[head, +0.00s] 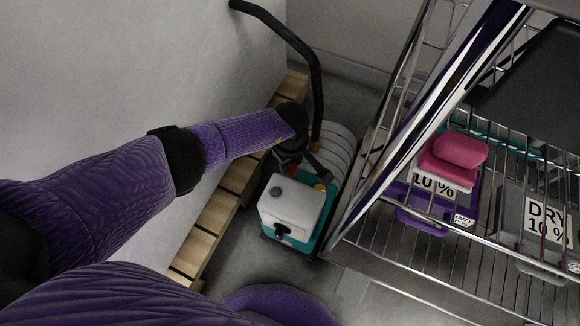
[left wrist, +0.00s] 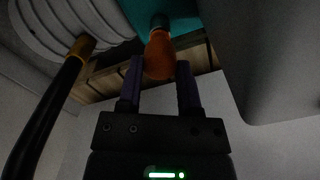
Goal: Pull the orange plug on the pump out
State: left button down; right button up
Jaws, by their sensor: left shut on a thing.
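The pump (head: 289,211) stands on the floor in the middle of the head view, with a pale grey top and a teal body. The orange plug (left wrist: 159,56) shows in the left wrist view, with a dark collar above it against the teal body. A small bit of orange also shows at the pump's far right corner in the head view. My left gripper (left wrist: 161,72) is shut on the orange plug, with a purple finger on each side of it. In the head view my left wrist hides most of this spot. My right gripper is not in view.
A ribbed pale drum (head: 336,151) with a black hose (head: 316,80) stands right behind the pump. Wooden pallet slats (head: 213,212) run along the wall on the left. A wire rack (head: 420,255) with a pink block (head: 460,150) on a purple tray stands close on the right.

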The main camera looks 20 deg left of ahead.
pick_arm(q)
jog(key=shift+r+p, duration=0.35)
jog(key=shift+r, duration=0.3)
jog(key=shift+r+p, duration=1.25)
jog(key=shift+r, duration=0.7)
jog(key=shift+f, duration=0.1)
